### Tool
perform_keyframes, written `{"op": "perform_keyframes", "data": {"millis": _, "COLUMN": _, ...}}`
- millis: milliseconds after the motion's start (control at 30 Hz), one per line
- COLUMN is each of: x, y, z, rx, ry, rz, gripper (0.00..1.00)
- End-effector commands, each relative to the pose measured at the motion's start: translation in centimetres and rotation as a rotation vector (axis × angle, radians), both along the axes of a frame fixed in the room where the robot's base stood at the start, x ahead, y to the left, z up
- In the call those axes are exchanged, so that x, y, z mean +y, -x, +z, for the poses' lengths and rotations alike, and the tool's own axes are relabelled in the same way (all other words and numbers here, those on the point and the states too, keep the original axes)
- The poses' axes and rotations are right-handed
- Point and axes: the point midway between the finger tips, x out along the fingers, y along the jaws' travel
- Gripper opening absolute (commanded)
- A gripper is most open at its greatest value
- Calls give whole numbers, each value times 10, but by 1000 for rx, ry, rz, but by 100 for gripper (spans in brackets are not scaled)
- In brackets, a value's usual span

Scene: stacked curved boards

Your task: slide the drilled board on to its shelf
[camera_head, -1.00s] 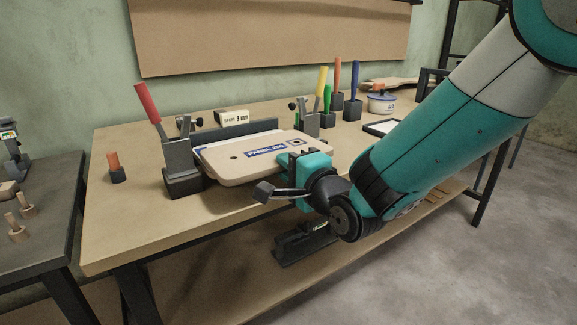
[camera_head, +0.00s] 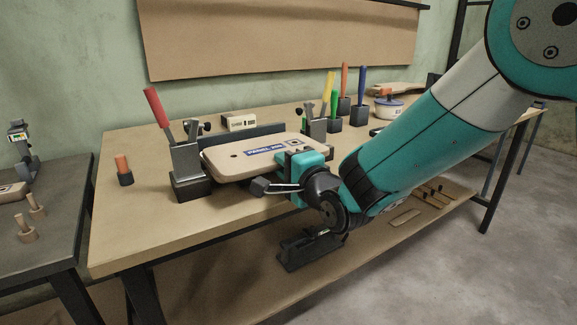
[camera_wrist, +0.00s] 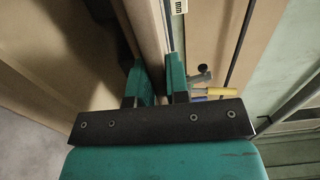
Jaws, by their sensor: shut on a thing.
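The drilled board (camera_head: 232,167) is a pale tan panel with rounded corners, dark holes and a blue label. It lies about level between two black clamp blocks, one with a red handle (camera_head: 157,107) and one with a yellow handle (camera_head: 327,88). A dark upright fence (camera_head: 258,132) runs close behind it. My gripper (camera_head: 303,160) is shut on the board's front right edge. In the wrist view the board (camera_wrist: 146,28) shows edge-on between my gripper's teal fingers (camera_wrist: 157,72). Whatever bears the board is hidden under it, so its seating cannot be told.
The workbench (camera_head: 130,225) has free room at its front left, near an orange-topped peg (camera_head: 123,170). Green, orange and blue handles (camera_head: 361,88) and a pot (camera_head: 389,107) stand at the right. A dark tool (camera_head: 305,247) lies on the lower shelf.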

Motion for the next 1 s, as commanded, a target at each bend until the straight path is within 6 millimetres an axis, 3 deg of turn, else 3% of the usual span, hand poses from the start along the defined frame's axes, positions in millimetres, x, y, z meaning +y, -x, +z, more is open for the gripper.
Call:
{"op": "perform_keyframes", "data": {"millis": 733, "x": 0, "y": 0, "z": -6, "rx": -2, "ry": -2, "rz": 0, "gripper": 0}}
{"op": "perform_keyframes", "data": {"millis": 767, "x": 0, "y": 0, "z": -5, "rx": -2, "ry": -2, "rz": 0, "gripper": 18}}
{"op": "perform_keyframes", "data": {"millis": 833, "x": 0, "y": 0, "z": -5, "rx": -2, "ry": -2, "rz": 0, "gripper": 34}}
{"op": "perform_keyframes", "data": {"millis": 1000, "x": 0, "y": 0, "z": -5, "rx": -2, "ry": -1, "rz": 0, "gripper": 37}}
